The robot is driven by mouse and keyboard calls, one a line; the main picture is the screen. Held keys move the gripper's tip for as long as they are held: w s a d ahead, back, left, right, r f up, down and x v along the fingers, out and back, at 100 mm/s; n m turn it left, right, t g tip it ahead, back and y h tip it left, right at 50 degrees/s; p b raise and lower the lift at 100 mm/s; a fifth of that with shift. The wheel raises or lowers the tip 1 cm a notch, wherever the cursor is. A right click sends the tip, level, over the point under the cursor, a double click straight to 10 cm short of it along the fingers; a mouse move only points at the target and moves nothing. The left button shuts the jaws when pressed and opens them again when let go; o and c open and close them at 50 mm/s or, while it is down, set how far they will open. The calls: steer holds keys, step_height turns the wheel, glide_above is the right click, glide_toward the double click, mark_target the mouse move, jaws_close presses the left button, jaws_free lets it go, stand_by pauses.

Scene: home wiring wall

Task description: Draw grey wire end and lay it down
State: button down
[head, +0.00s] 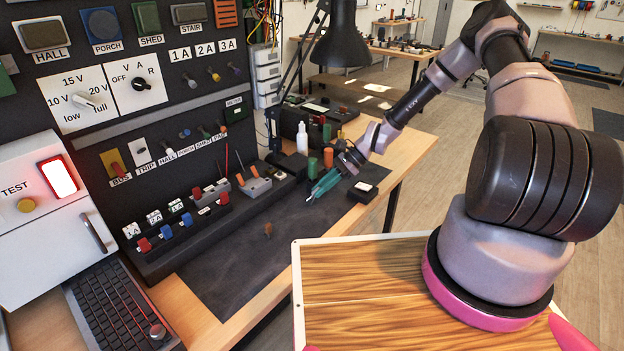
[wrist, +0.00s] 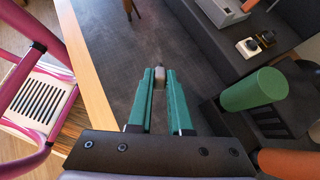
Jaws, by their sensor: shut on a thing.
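My gripper (head: 312,197) has teal fingers and hangs over the dark mat near the bench's right side. In the wrist view its fingers (wrist: 160,78) are closed in on a small grey piece (wrist: 160,76) that sticks out between the tips. It looks like the grey wire end, though no trailing wire can be made out.
A small brown piece (head: 267,230) stands on the mat. Green (wrist: 255,90) and orange (wrist: 290,162) cylinders are close to my gripper's right in the wrist view. A grey tool holder (head: 256,189), a small black box (head: 363,192) and a lamp (head: 340,45) stand nearby. The front mat is mostly clear.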

steer(key=shift+w+a+f+m+t+y, duration=0.35)
steer(key=shift+w+a+f+m+t, duration=0.1)
steer(key=shift+f, duration=0.35)
steer(key=shift+w+a+f+m+t+y, duration=0.4)
steer(key=shift+f+m, duration=0.1)
steer(key=shift+f, duration=0.25)
steer(key=shift+w+a+f+m+t+y, duration=0.35)
steer(key=shift+f+m, duration=0.1)
steer(key=shift+f, duration=0.35)
steer(key=c, duration=0.8)
jaws_free()
steer(key=shift+o, duration=0.2)
steer(key=v, duration=1)
steer(key=shift+d+r, duration=0.2)
steer(key=shift+d, duration=0.15)
